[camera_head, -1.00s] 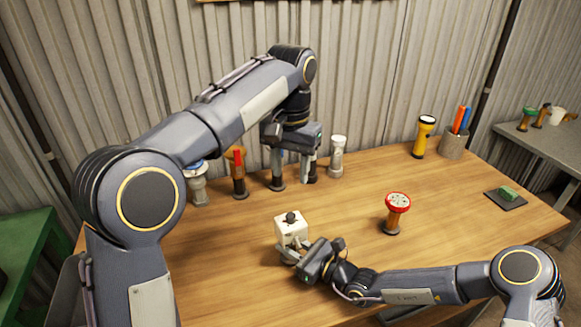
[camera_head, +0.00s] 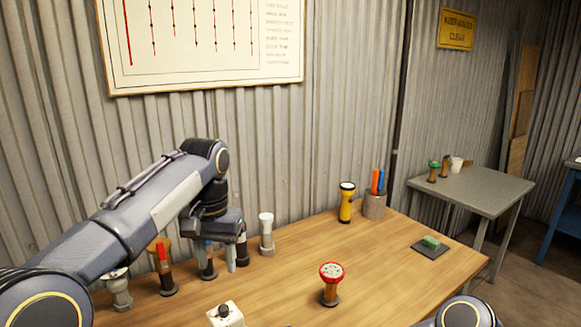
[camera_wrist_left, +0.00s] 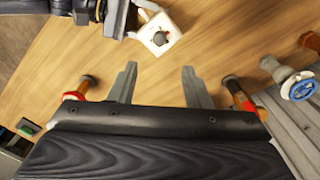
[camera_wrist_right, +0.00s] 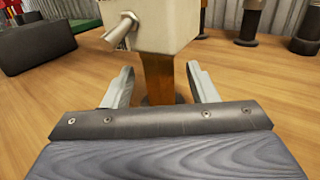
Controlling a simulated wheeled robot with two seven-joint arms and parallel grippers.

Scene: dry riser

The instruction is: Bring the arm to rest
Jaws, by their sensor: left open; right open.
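My left gripper (camera_head: 220,258) hangs open and empty over the back of the bench, fingers down, near a row of valve fittings. Its two spread fingers (camera_wrist_left: 159,66) show in the left wrist view with bare wood between them. My right gripper is outside the head view; only part of my right arm (camera_head: 462,314) shows. In the right wrist view its open fingers (camera_wrist_right: 160,86) stand on either side of an orange-brown post (camera_wrist_right: 160,78) under a white box (camera_wrist_right: 163,25) with a metal spout. I cannot tell whether they touch the post. The box top (camera_head: 226,316) shows at the head view's bottom edge.
A red-wheel valve (camera_head: 332,271) stands mid-bench. A red-handled fitting (camera_head: 163,268) and white-topped fitting (camera_head: 267,235) stand along the back. A yellow torch (camera_head: 346,203), a pot (camera_head: 374,207) and a green block (camera_head: 431,241) are at right.

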